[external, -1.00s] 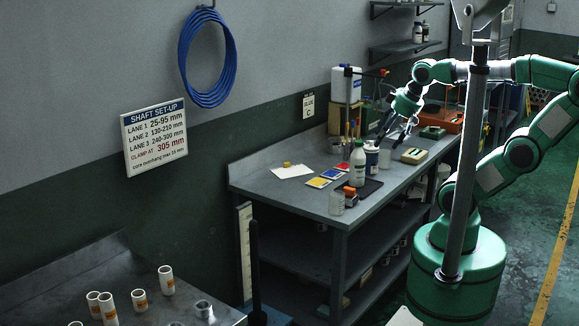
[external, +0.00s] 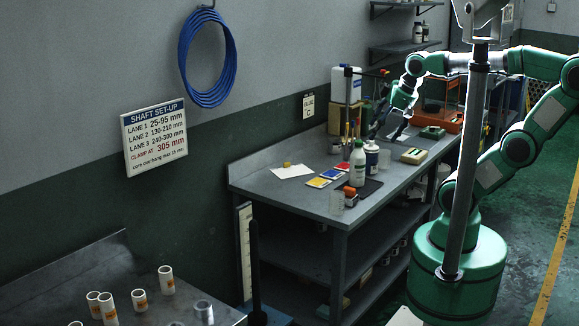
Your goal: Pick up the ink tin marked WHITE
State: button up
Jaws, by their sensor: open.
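A white tin with a dark blue band (external: 371,157) stands upright on the workbench, just right of a white bottle with a green label (external: 357,164). Its lettering is too small to read, so I cannot tell whether it is marked WHITE. My gripper (external: 387,134) is open, pointing down over the back part of the bench, up and slightly right of the tin in the picture. Its dark fingers are spread apart, with nothing visible between them. I cannot tell its exact height above the bench.
The workbench (external: 290,195) also holds a clear glass vessel (external: 384,161), a red-topped stamp-like item (external: 350,196), colour cards (external: 319,182), a white sheet (external: 293,171) and a green-and-tan block (external: 413,155). A white canister (external: 346,84) stands behind. The bench's front left is clear.

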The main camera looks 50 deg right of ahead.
jog(key=w+d+r+p, duration=0.35)
jog(key=w+r, duration=0.35)
jog(key=w, duration=0.4)
jog(key=w+d+r+n+g+p, duration=0.1)
jog(key=w+d+r+p, duration=0.1)
jog(key=w+d, duration=0.45)
jog(key=w+d+r+g+p, duration=0.15)
jog(key=w+d, duration=0.25)
jog(key=w, duration=0.6)
jog(key=n+g+p, duration=0.1)
jog(key=g+p, duration=0.2)
jog(key=p, duration=0.7)
send_over(335, 139)
notch_tip(335, 139, down, 28)
jog(key=shift+d+r, duration=0.1)
jog(key=shift+r, duration=0.05)
jog(key=shift+w+f, duration=0.1)
jog(key=shift+f, duration=4.2)
